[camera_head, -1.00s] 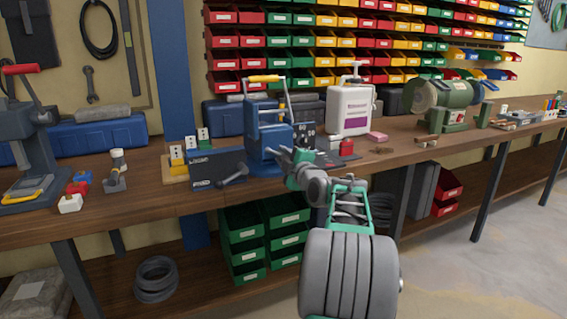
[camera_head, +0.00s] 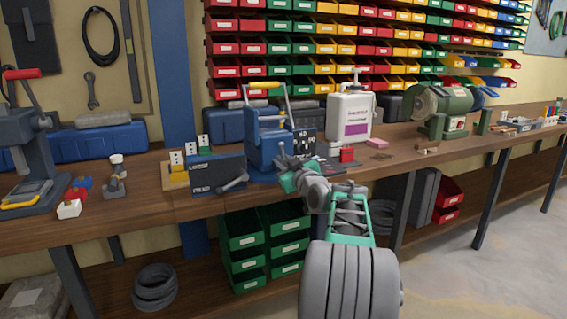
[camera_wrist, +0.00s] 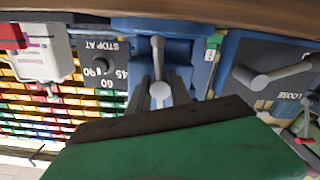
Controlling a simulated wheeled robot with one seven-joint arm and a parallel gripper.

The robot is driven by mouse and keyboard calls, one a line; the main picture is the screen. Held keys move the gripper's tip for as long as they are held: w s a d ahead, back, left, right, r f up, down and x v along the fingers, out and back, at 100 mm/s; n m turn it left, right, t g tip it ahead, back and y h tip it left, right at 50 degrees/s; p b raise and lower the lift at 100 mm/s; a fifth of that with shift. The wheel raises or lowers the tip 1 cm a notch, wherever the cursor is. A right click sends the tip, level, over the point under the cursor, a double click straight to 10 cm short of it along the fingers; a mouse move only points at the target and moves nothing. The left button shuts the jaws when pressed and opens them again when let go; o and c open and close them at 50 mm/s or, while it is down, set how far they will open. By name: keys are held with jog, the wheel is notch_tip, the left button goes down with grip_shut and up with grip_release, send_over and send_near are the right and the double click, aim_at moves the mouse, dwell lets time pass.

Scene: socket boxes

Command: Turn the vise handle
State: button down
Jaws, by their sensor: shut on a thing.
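The blue vise (camera_head: 262,150) stands on the workbench near its front edge, with a yellow grip on top. In the wrist view, which is upside down, its body (camera_wrist: 190,50) fills the top middle. A grey crank handle (camera_wrist: 158,48) with a round knob sticks out of it. My gripper (camera_wrist: 160,94) is shut on this handle, with a dark finger on each side of the knob. In the head view my gripper (camera_head: 284,160) is at the vise's front right, and it and my wrist hide most of the handle.
A panel marked LOCKED and LOOSE (camera_head: 205,172) with a grey lever (camera_head: 234,183) stands left of the vise. A STOP AT dial panel (camera_wrist: 98,68) is on its other side. A red block (camera_head: 347,155) and white jug (camera_head: 349,115) are to the right.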

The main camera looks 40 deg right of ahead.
jog(key=m+p, duration=0.1)
jog(key=m, duration=0.3)
jog(key=shift+f+m+p, duration=0.15)
jog(key=shift+m+p, duration=0.15)
jog(key=m+p, duration=0.2)
jog(key=m, duration=0.2)
jog(key=shift+m, duration=0.3)
jog(key=m+p, duration=0.3)
jog(key=m, duration=0.1)
jog(key=shift+a+m, duration=0.1)
jog(key=shift+m, duration=0.2)
jog(key=shift+m+p, duration=1.75)
jog(key=shift+m, duration=0.25)
jog(key=c, duration=1.4)
grip_release()
jog(key=shift+s, duration=0.15)
jog(key=shift+o, duration=1.1)
